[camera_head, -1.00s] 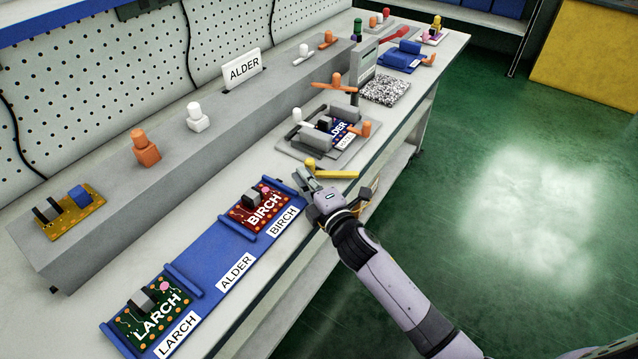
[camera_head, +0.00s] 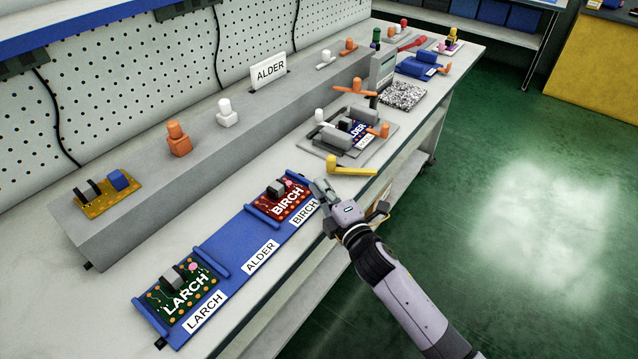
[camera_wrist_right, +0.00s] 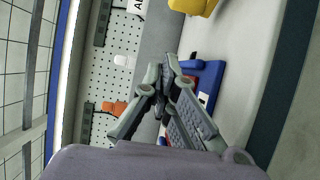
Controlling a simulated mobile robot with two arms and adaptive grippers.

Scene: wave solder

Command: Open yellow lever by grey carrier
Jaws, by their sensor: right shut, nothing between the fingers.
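The yellow lever (camera_head: 352,168) lies along the near side of the grey carrier (camera_head: 315,140), its upright knob at the left end and its bar pointing right. My left gripper is out of view.
A blue rack (camera_head: 233,244) holds the LARCH board (camera_head: 187,291) and BIRCH board (camera_head: 283,200), with an empty ALDER place between. A grey raised ledge (camera_head: 215,160) runs behind. A speckled pad (camera_head: 402,96) lies beyond the carrier. The bench's front edge is near my right arm.

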